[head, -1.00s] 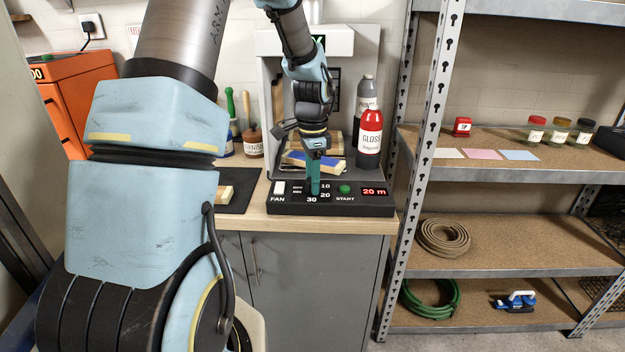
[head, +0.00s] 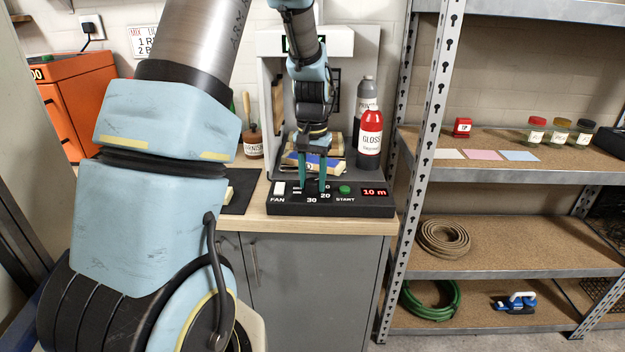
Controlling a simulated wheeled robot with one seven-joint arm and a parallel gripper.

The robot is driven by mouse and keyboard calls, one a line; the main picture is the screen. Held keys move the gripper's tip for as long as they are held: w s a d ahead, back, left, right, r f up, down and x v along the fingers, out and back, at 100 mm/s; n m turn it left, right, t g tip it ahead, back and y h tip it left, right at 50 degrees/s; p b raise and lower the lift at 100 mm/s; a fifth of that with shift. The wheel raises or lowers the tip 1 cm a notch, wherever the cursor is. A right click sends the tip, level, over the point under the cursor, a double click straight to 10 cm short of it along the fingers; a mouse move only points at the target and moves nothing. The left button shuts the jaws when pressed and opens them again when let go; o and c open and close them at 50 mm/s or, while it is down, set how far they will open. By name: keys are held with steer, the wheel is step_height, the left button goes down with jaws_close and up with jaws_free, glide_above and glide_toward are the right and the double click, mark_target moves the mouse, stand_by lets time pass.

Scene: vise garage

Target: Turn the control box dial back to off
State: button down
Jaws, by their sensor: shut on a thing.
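The black control box (head: 375,211) sits along the front of the bench. Its red display (head: 374,192) reads 10 m. The dial (head: 313,186) is small and dark among the 20 and 30 marks. It is partly hidden by my gripper, and I cannot read its pointer. My gripper (head: 313,184) points down at the box with its two teal fingers on either side of the dial, shut on it. A white FAN switch (head: 279,188) is left of the dial and a green START button (head: 344,190) is right of it.
A varnish pot (head: 253,142) is at the left. The metal shelf (head: 480,183) stands close on the right.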

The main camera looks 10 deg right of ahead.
mark_target(312, 180)
steer(key=n+p, duration=0.1)
steer(key=n, duration=0.5)
steer(key=shift+r, duration=0.1)
steer(key=n+p, duration=0.2)
steer(key=n, duration=0.4)
stand_by(0.4)
steer(key=shift+c, duration=1.9)
jaws_free()
step_height(312, 180, up, 11)
steer(key=b, duration=0.2)
steer(key=shift+f, duration=0.2)
